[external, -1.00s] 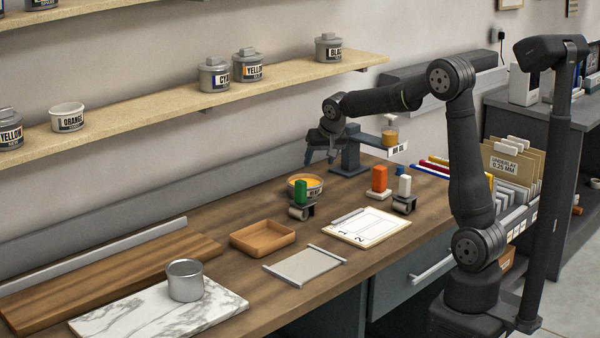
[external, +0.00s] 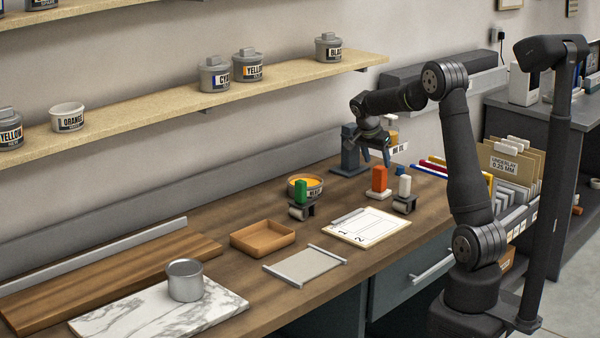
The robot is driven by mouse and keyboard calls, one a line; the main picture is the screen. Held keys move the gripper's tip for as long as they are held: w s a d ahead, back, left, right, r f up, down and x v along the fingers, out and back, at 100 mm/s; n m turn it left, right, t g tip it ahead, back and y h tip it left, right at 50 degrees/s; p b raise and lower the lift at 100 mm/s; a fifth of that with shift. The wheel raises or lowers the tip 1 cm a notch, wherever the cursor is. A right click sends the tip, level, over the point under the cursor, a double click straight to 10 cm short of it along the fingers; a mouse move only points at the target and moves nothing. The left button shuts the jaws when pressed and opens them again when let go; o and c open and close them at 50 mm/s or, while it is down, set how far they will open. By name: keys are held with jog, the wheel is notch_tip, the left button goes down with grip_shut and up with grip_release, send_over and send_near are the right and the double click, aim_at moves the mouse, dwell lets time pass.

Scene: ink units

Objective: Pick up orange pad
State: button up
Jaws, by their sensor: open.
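The orange pad (external: 379,178) is an upright orange block on a small pale base on the wooden bench. My gripper (external: 376,159) is open, pointing down, just above and slightly behind or left of the orange pad in the picture. Its fingers look apart from the pad, but the exact depth gap cannot be told. Nothing shows between the fingers.
A dark blue-grey stand (external: 349,150) is behind. A numbered card (external: 366,229) lies in front.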

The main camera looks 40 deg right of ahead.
aim_at(381, 178)
jog(key=x, duration=0.9)
jog(key=shift+w+a, duration=0.1)
jog(key=shift+c, duration=0.4)
jog(key=c, duration=1)
